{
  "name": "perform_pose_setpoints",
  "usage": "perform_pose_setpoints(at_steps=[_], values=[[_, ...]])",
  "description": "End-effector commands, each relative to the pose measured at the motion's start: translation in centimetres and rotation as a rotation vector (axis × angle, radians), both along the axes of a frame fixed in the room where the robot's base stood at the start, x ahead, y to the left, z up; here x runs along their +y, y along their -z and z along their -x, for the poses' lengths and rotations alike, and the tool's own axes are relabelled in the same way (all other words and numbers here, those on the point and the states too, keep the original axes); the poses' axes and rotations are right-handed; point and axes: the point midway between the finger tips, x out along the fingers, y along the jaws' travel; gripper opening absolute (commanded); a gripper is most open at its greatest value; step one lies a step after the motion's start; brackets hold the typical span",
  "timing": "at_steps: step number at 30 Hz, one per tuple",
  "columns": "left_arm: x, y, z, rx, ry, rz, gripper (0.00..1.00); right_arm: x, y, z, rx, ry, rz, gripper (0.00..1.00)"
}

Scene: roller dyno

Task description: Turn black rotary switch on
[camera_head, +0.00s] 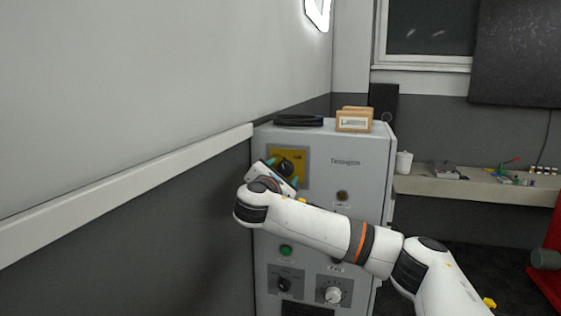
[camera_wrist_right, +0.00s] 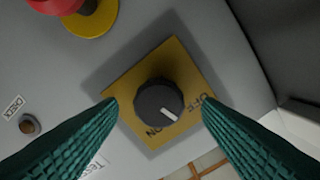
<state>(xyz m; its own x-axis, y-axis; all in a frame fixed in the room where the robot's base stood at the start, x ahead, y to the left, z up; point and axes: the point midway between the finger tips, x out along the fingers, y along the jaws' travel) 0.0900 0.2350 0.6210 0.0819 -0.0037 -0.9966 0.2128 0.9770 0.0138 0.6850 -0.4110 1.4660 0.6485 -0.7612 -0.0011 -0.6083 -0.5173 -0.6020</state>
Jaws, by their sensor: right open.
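The black rotary switch (camera_wrist_right: 158,103) is a round knob on a square yellow plate (camera_wrist_right: 135,85) marked OFF and ON. Its white line points to the lower right in the right wrist view, between the two labels. In the head view the switch (camera_head: 286,165) is high on the grey cabinet's front, partly hidden by my gripper. My right gripper (camera_head: 282,172) is open. Its two teal fingers reach toward the plate, one on each side of the knob, with a visible gap to it; I cannot tell their depth. My left gripper is not in view.
A red button (camera_wrist_right: 58,4) on a yellow base is near the knob. The grey cabinet (camera_head: 345,145) stands by the left wall and carries a cardboard box (camera_head: 354,121) on top. Lower on its front are a green button (camera_head: 286,251) and dials. A bench (camera_head: 470,188) is at right.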

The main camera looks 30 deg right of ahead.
Motion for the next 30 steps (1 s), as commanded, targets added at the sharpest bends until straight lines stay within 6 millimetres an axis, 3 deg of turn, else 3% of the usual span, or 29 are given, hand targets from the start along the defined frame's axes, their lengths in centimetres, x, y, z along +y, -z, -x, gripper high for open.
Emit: perform_pose_setpoints(at_steps=[4, 15, 17, 24, 30], values=[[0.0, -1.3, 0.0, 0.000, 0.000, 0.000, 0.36, -1.3, -0.2, -1.1, 0.001, 0.002, 0.000, 0.59], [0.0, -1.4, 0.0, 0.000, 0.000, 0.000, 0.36, -1.8, 0.1, -1.5, -0.002, -0.001, -0.001, 0.59], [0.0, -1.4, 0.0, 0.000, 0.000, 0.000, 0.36, -1.8, 0.0, -1.5, -0.002, -0.001, -0.001, 0.53], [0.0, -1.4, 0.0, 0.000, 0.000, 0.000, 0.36, -1.7, 0.0, -1.5, -0.002, -0.002, 0.000, 0.15], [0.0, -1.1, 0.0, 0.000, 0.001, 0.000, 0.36, -1.7, 0.0, -1.5, -0.011, -0.002, -0.007, 0.15]])
